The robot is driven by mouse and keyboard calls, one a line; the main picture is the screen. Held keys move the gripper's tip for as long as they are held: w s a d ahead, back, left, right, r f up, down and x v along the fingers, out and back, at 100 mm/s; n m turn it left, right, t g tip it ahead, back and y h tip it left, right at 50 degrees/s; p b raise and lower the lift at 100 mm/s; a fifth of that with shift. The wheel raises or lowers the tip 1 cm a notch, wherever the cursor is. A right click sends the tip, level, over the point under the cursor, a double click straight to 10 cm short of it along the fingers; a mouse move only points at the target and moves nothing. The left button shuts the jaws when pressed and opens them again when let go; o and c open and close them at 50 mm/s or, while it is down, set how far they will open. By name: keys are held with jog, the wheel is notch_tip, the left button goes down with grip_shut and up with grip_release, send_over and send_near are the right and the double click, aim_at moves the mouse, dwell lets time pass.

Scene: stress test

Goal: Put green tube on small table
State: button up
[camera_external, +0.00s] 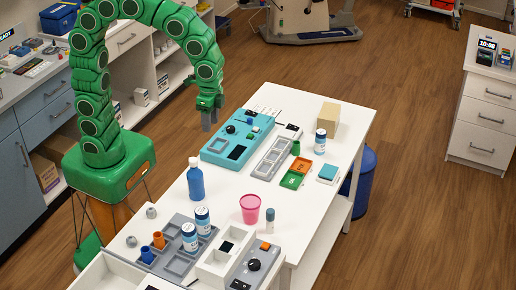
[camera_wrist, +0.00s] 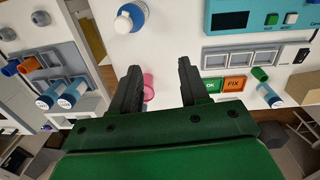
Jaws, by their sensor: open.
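A small green tube (camera_external: 295,147) stands on the long white table (camera_external: 228,180), at the far end of the green and orange tray (camera_external: 285,181). In the wrist view the green tube (camera_wrist: 260,73) is at the right, beside a blue-and-white bottle. My gripper (camera_external: 209,122) hangs above the table's left side, left of the tube and apart from it. In the wrist view my gripper (camera_wrist: 160,72) is open, with nothing held between its fingers. Which surface is the small table, I cannot tell.
A teal panel (camera_external: 216,145) lies below and right of my gripper. A blue bottle (camera_external: 195,181), a pink cup (camera_external: 250,208) and a blue-and-white bottle (camera_external: 320,141) stand on the table. A white drawer cabinet (camera_external: 482,119) stands at the right. Bare tabletop lies around the blue bottle.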

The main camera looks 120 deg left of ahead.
jog(key=s+d, duration=0.5)
jog(key=s, duration=0.7)
jog(key=s+d+g, duration=0.1)
jog(key=s+d, duration=0.4)
jog(key=s, duration=0.7)
jog(key=shift+s+d+r+m+y, duration=0.15)
jog(key=shift+s+m+y, duration=0.15)
jog(key=shift+s+g, duration=0.3)
jog(key=shift+s, duration=0.15)
jog(key=shift+c, duration=0.3)
